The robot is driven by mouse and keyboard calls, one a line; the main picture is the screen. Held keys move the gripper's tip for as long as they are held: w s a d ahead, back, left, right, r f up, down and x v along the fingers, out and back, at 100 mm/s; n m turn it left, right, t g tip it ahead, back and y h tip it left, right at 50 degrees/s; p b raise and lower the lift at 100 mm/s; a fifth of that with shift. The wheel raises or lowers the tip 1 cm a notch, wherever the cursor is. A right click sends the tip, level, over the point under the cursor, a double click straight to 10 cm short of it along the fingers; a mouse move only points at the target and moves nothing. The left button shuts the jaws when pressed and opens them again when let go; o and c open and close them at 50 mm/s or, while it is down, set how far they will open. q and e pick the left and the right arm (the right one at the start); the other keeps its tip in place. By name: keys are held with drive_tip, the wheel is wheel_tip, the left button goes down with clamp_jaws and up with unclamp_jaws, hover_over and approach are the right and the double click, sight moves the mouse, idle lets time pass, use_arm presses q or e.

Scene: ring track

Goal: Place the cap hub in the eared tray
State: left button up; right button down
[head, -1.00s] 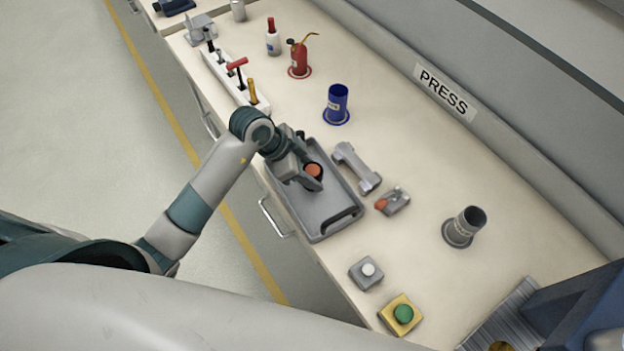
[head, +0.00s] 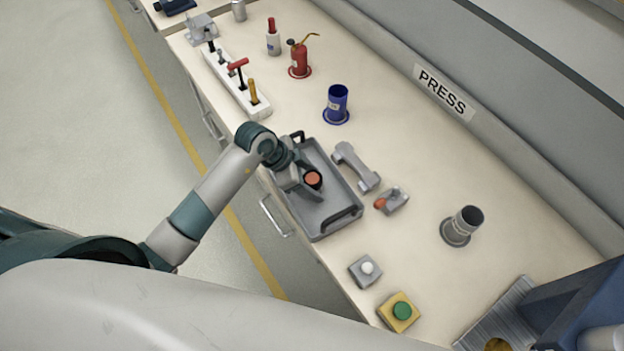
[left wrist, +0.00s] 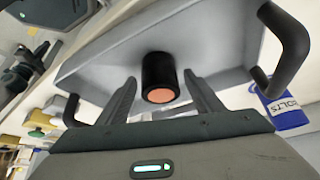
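The cap hub (head: 313,179) is a short black cylinder with an orange top. It stands upright inside the grey eared tray (head: 335,222), which has a dark raised handle at each end. My left gripper (head: 315,186) reaches over the tray from its left side, with its fingers on either side of the hub. In the left wrist view the hub (left wrist: 160,80) shows between the two fingers (left wrist: 160,85), with a gap on each side, so the gripper is open. The tray floor (left wrist: 110,68) lies behind the hub there. My right gripper is not in view.
Right of the tray lie a grey handle-shaped part (head: 356,167) and a small grey-and-red part (head: 391,201). A blue cup (head: 337,104) stands behind, and a grey cup (head: 462,226) to the right. Button boxes (head: 400,311) sit in front. A tool rack (head: 236,84) stands at the back left.

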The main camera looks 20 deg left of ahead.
use_arm(q)
drive_tip(key=b+v, duration=0.2)
drive_tip(key=v, duration=1)
idle(0.7)
